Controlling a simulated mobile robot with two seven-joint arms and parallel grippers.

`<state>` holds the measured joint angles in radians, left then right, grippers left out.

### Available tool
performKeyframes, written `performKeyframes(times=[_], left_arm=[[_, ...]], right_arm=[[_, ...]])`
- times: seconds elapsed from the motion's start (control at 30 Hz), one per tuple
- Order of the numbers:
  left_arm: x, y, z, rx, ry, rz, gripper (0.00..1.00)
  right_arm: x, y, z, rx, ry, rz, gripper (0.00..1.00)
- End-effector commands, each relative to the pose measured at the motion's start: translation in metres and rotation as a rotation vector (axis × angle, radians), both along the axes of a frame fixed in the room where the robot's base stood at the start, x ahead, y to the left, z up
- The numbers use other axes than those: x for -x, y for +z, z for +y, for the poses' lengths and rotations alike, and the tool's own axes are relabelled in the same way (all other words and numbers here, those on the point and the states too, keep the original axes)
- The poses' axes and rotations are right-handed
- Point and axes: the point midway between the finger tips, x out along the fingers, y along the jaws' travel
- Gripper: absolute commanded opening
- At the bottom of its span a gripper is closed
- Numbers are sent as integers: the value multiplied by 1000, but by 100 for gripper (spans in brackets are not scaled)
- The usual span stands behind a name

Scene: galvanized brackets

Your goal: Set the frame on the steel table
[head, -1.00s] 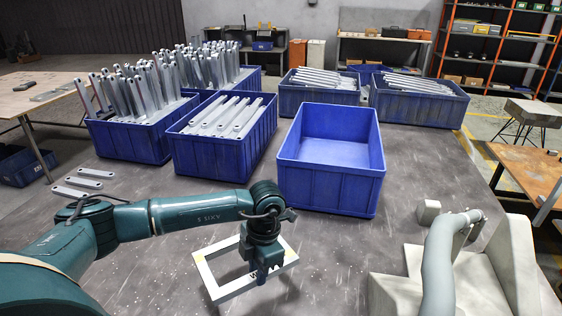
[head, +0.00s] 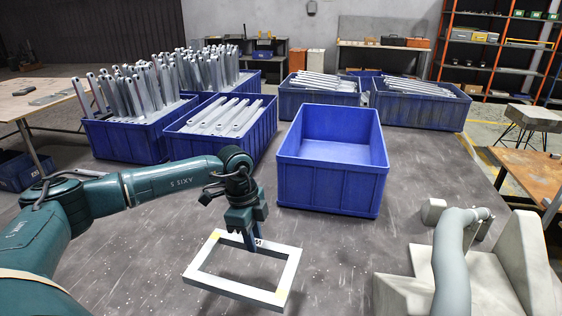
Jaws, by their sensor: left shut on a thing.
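The frame (head: 232,289) is a pale, open rectangle with a small dark mark by the grip and a yellowish patch near its right corner. It is roughly level over the grey steel table (head: 338,262). I cannot tell whether it touches the table or hangs just above it. My left gripper (head: 254,245) points down and is shut on the frame's far bar. Its fingers hide a small part of that bar. My right gripper is not in view.
An empty blue bin (head: 328,187) stands behind the frame. Blue bins of metal brackets (head: 222,145) stand to its left and behind. A beige block-like fixture with a grey pipe (head: 452,262) is at right. Loose brackets show partly behind my left arm.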

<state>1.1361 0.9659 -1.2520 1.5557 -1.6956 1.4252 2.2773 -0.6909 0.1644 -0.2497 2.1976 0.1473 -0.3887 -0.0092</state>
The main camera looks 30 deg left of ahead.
Motion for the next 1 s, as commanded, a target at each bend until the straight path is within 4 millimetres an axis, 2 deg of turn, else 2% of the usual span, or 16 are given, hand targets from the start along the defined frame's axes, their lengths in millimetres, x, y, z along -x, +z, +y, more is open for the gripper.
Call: performKeyframes(times=[0.23,0.5,0.67,0.9,1.0], left_arm=[[-3,-1,1,2,79,-2,0],[-2,-40,1,1,78,1,0],[-2,-51,1,2,76,-1,0],[-2,-86,1,1,77,1,0],[-3,-95,1,2,76,-1,0]], right_arm=[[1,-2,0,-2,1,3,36],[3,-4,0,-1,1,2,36],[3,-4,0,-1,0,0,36],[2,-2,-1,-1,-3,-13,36],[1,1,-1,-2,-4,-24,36]])
